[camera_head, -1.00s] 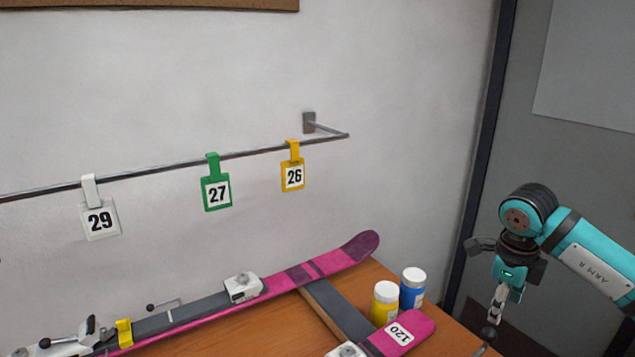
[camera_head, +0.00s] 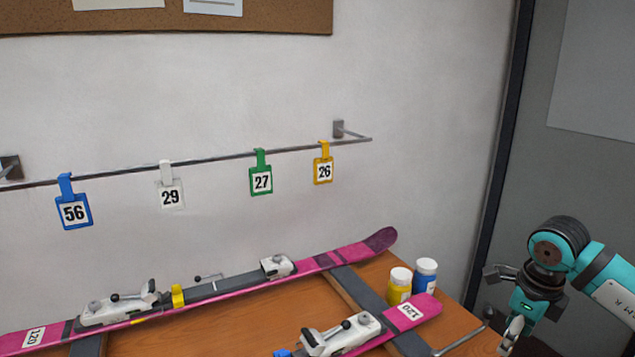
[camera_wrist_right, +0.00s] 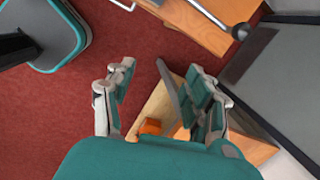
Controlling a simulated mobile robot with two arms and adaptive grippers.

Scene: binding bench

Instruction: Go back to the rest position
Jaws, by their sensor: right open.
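My right gripper (camera_head: 512,335) hangs at the right edge of the bench in the head view, with its fingers pointing down. In the right wrist view its two fingers (camera_wrist_right: 160,105) are spread apart with nothing between them. Beyond them I see red floor and a wooden box-like thing (camera_wrist_right: 158,103) with an orange piece (camera_wrist_right: 150,127) in it. My left gripper is not in view.
Two pink skis, one behind (camera_head: 225,290) and one in front (camera_head: 365,337), lie on the wooden bench (camera_head: 215,325). Blue (camera_head: 74,210), white (camera_head: 171,193), green (camera_head: 261,180) and yellow (camera_head: 323,170) tags hang on a wall rail.

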